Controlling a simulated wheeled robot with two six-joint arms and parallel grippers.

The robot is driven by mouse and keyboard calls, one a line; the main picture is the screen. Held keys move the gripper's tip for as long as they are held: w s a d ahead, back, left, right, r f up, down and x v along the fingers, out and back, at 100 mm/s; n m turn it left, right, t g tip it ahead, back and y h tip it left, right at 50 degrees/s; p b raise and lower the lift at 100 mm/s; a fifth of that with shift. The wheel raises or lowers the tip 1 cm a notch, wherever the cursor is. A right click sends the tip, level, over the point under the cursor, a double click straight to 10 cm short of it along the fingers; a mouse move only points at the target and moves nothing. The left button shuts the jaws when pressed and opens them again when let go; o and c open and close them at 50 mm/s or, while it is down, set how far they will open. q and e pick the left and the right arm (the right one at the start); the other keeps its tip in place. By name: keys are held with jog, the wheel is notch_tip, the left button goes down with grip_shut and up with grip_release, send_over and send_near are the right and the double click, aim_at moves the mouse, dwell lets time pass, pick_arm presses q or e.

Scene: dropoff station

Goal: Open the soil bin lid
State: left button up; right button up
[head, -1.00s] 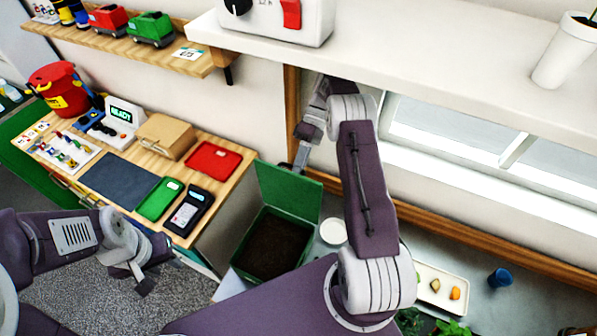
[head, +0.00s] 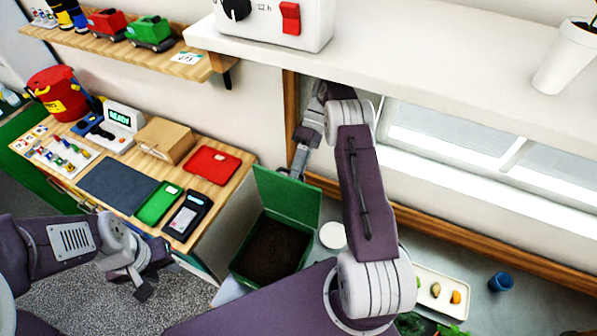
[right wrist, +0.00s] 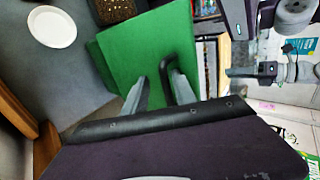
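The soil bin (head: 237,262) is a green box with dark soil (head: 272,250) inside, at the lower middle of the head view. Its green lid (head: 287,202) stands raised at the back, leaving the bin open. In the right wrist view, the lid (right wrist: 125,50) shows as a green panel with a black handle (right wrist: 170,62). My right gripper (right wrist: 159,77) has its fingers apart beside the lid, close to the handle; I cannot tell whether they touch it. In the head view its fingers are partly hidden behind the lid. My left gripper (head: 143,290) hangs over the floor, its opening unclear.
A wooden table (head: 222,188) left of the bin holds a red tray (head: 212,165), a cardboard box (head: 165,140) and a card reader (head: 187,215). A white shelf (head: 420,55) overhangs my right arm. A white round dish (head: 332,235) lies right of the bin.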

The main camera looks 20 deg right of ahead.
jog(key=s+d+r+b, duration=0.3)
jog(key=s+d+r, duration=0.3)
jog(key=s+r, duration=0.4)
jog(key=shift+d+r+b, duration=0.15)
jog(key=shift+r+b, duration=0.25)
jog(key=shift+r, duration=0.1)
